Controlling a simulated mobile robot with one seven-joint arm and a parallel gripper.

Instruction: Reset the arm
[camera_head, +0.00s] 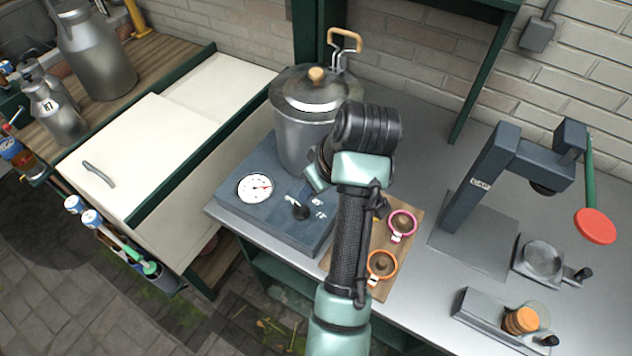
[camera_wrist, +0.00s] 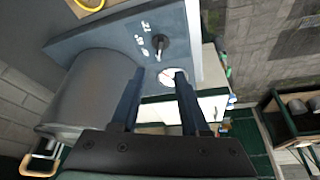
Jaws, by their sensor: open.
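In the head view my arm reaches up over the counter, with its wrist in front of the metal churn (camera_head: 300,135). The churn has a lid with a wooden knob and stands on the blue-grey base (camera_head: 262,205) with a round dial and a black knob. In the wrist view my gripper (camera_wrist: 158,98) is open, with its two dark fingers apart and nothing between them. The churn's side (camera_wrist: 88,95) is left of the fingers, and the base (camera_wrist: 180,28) with its dial lies beyond them. The gripper's fingers are mostly hidden in the head view.
A wooden board (camera_head: 407,250) with pink and orange ring-shaped items lies right of my arm. A dark press (camera_head: 490,180) with a red-ended green lever (camera_head: 596,224) stands farther right. A white chest (camera_head: 150,150) and milk cans (camera_head: 95,50) are at left.

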